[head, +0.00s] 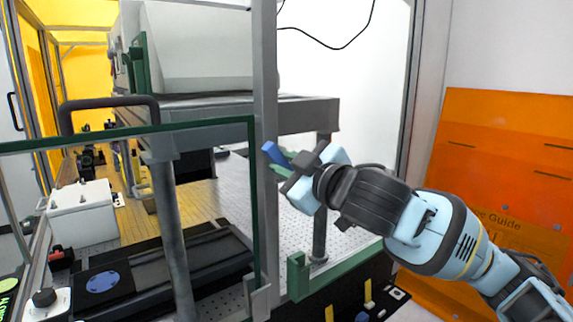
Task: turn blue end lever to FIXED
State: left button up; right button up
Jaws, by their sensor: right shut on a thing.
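The blue end lever (274,153) shows as a small blue piece beside the grey upright post, with a green part (281,169) just below it. My right gripper (289,171) reaches in from the right and is shut on the blue end lever at that post. The fingers and wrist hide part of the lever, and I cannot read any FIXED marking or tell the lever's exact angle. My left gripper is not in view.
A green-edged clear panel (130,131) with a dark handle (108,103) stands at the left. The grey post (266,100) is close to my right gripper. A white box (82,213) sits inside. An orange panel (500,150) stands at the right.

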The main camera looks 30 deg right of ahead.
grip_shut()
jog(key=shift+a+f+n, duration=0.1)
jog(key=shift+f+n, duration=0.15)
jog(key=shift+n, duration=1.4)
jog(key=shift+a+f+n, duration=0.15)
jog(key=shift+f+n, duration=0.05)
jog(key=shift+n, duration=1.4)
jog(key=shift+a+f+n, duration=0.1)
jog(key=shift+f+n, duration=0.15)
jog(key=shift+n, duration=1.4)
jog(key=o, duration=0.6)
grip_release()
